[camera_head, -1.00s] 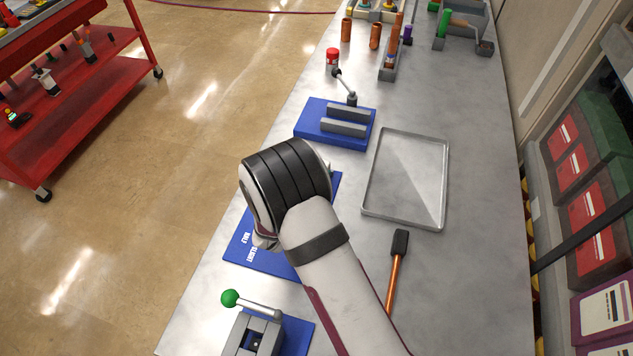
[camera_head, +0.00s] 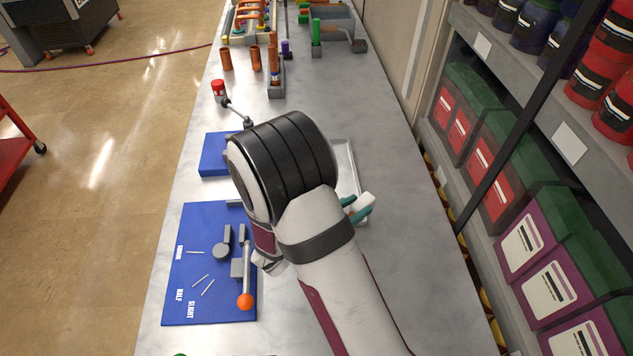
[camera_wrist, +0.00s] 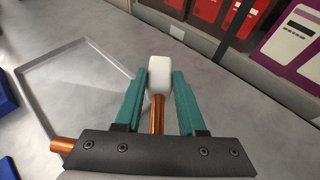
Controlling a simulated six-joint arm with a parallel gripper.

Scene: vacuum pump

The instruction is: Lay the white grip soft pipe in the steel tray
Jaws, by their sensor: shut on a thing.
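My gripper (camera_wrist: 162,84) is shut on the white grip soft pipe (camera_wrist: 159,70), with a teal finger on each side. Its pale white end sticks up between the fingertips, and a copper-coloured section runs down behind the gripper's dark bar. A copper end (camera_wrist: 65,145) also shows at the bar's left. In the head view my gripper (camera_head: 357,208) shows only partly past my wrist, with a bit of the white grip (camera_head: 368,199). The steel tray (camera_head: 347,162) is mostly hidden behind my arm there; in the wrist view its rim (camera_wrist: 42,66) lies left of the fingers.
A blue board (camera_head: 190,250) with grey fittings and an orange-knobbed lever lies left of my arm. Another blue block (camera_head: 214,155) stands beyond it. Shelves with bins (camera_head: 545,235) line the right. The bench right of the tray (camera_head: 410,200) is clear.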

